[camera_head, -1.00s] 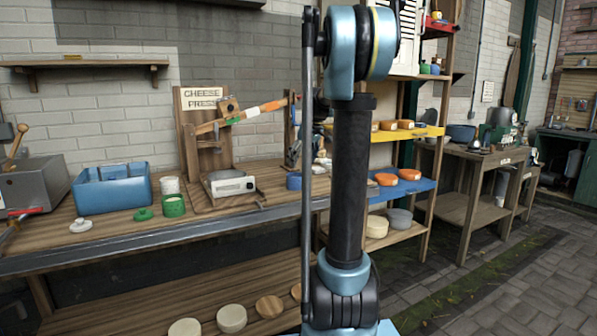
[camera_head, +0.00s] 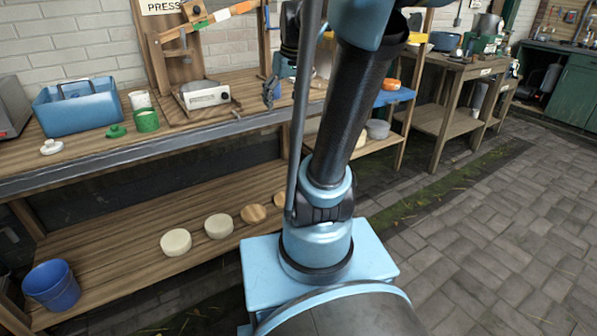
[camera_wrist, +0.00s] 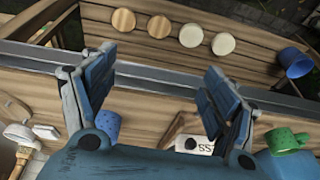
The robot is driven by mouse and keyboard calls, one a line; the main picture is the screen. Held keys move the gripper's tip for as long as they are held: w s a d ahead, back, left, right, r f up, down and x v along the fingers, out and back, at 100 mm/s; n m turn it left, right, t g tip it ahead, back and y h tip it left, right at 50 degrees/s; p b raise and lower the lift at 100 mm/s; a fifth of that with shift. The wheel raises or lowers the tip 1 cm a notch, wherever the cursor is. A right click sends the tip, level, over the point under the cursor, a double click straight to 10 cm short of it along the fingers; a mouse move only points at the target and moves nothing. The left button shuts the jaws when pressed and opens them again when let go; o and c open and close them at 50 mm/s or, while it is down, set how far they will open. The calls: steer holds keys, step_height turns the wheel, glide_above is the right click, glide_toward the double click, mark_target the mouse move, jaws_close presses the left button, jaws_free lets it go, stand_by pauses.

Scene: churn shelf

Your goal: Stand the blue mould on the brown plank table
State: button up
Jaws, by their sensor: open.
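The blue mould (camera_wrist: 105,127) is a small perforated cup. It stands on the wooden bench (camera_wrist: 160,100) beside the left finger in the wrist view, not between the fingertips. My gripper (camera_wrist: 160,65) is open and empty, with its two blue-grey fingers spread over the bench's front edge. In the head view my arm and fingers cover much of the gripper area, and I cannot make out the mould clearly. A brown plank table (camera_head: 445,65) stands at the right, past the shelf rack, with several items on its top.
On the bench are a blue tub (camera_head: 78,106), a green cup (camera_head: 147,120), a green lid (camera_head: 116,131) and a white scale (camera_head: 204,95) by the press. Pale rounds (camera_head: 176,242) and a blue bucket (camera_head: 52,286) are below. Paved floor (camera_head: 480,240) at right is clear.

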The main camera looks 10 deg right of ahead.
steer(key=s+f+m+h, duration=0.1)
steer(key=s+f+m, duration=0.2)
steer(key=s+f, duration=1.2)
steer(key=s, duration=0.4)
steer(key=shift+s+d+f+g, duration=0.25)
steer(key=shift+f+g, duration=0.1)
steer(key=shift+g, duration=0.05)
steer(key=shift+w+f, duration=0.2)
steer(key=shift+w, duration=0.25)
